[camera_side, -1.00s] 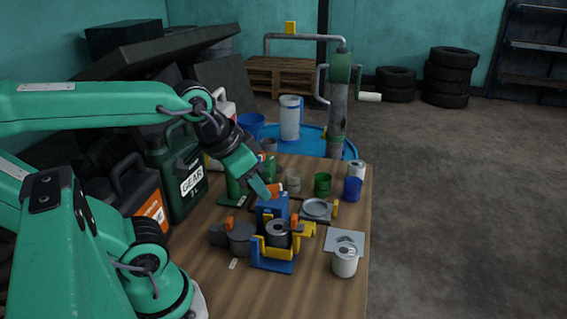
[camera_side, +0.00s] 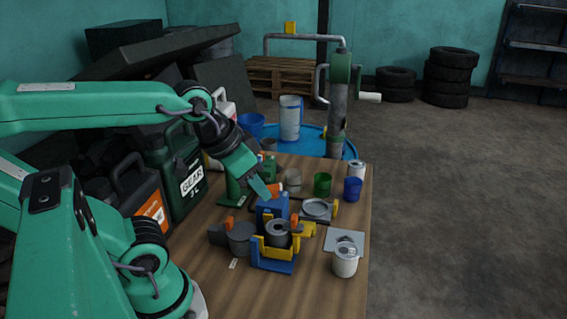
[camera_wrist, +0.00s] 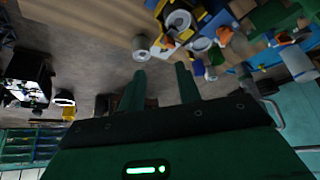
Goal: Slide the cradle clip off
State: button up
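The cradle (camera_side: 272,266) is a blue stand with yellow uprights on the wooden table, with a grey cylinder (camera_side: 278,229) upright in it. A yellow piece (camera_side: 303,230) juts from its right side; I cannot tell for certain whether this is the clip. The cylinder also shows at the top of the wrist view (camera_wrist: 179,20). My gripper (camera_side: 265,193) hangs tilted above and behind the cradle, over a blue block (camera_side: 270,208). In the wrist view my gripper (camera_wrist: 160,78) has its two fingers apart with nothing between them.
A grey pot (camera_side: 240,239) stands close left of the cradle. A round grey dish (camera_side: 316,207) is behind right, and a white can (camera_side: 345,262) is in front right. Green (camera_side: 322,184) and blue (camera_side: 353,189) cups stand farther back. The table's front is clear.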

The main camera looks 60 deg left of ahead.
jog(key=shift+w, duration=0.15)
jog(key=n+g, duration=0.5)
jog(key=n, duration=0.3)
send_near(294, 217)
jog(key=shift+w+a+f+n, duration=0.15)
jog(key=shift+a+f+n, duration=0.05)
jog(key=shift+f+n, duration=0.4)
jog(key=shift+f, duration=0.1)
jog(key=shift+w+d+f, duration=0.1)
jog(key=shift+d+f, duration=0.05)
jog(key=shift+f, duration=3.7)
